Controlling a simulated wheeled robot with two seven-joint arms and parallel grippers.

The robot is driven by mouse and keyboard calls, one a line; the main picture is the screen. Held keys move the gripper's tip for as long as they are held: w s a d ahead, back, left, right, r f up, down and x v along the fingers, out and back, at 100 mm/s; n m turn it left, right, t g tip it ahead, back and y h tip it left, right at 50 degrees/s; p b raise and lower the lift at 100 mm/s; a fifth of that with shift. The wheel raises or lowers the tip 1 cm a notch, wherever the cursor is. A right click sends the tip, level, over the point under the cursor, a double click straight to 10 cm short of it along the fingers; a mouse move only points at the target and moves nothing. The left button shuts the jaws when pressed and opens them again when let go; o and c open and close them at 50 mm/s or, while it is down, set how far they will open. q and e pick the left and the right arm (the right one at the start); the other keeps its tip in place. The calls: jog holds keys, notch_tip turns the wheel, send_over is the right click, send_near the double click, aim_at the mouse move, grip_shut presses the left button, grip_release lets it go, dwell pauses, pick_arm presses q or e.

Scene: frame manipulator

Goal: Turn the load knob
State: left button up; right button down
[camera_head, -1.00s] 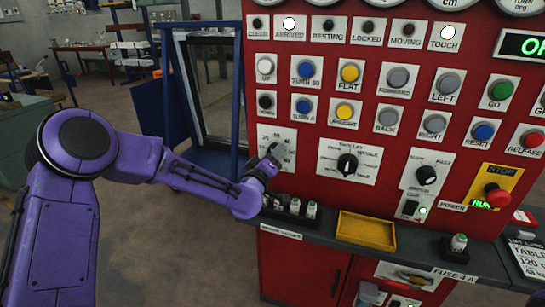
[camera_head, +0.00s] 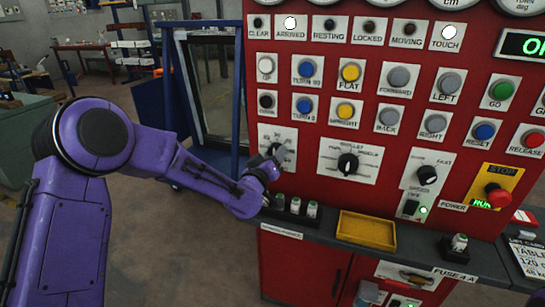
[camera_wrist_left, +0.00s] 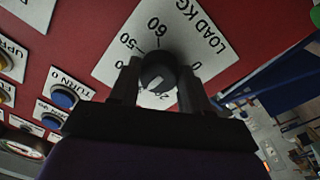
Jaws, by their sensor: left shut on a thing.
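The load knob (camera_wrist_left: 158,72) is a dark round knob on a white scale plate (camera_wrist_left: 118,45) marked LOAD KG. In the left wrist view it sits between the two fingers of my left gripper (camera_wrist_left: 160,88), which is shut on it. A pale pointer mark shows on the knob's lower part; its exact reading is unclear. In the head view the gripper (camera_head: 275,158) covers part of the plate (camera_head: 288,136) at the lower left of the red panel, and the knob is mostly hidden. My right gripper is out of view.
A selector knob (camera_head: 348,163) is on the plate to the right. Rows of buttons, including a blue one (camera_head: 304,105), are above. A ledge below holds small fuses (camera_head: 311,208) close under my gripper and a yellow tray (camera_head: 367,230).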

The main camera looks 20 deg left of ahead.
pick_arm(q)
jog(key=shift+f, duration=0.15)
jog(key=o, duration=1.1)
jog(key=shift+c, duration=0.2)
jog(key=shift+s, duration=0.15)
jog(key=s+b, duration=0.2)
jog(key=s, duration=0.8)
jog(key=shift+s+d, duration=0.15)
jog(key=shift+d, duration=0.1)
jog(key=shift+f, duration=0.1)
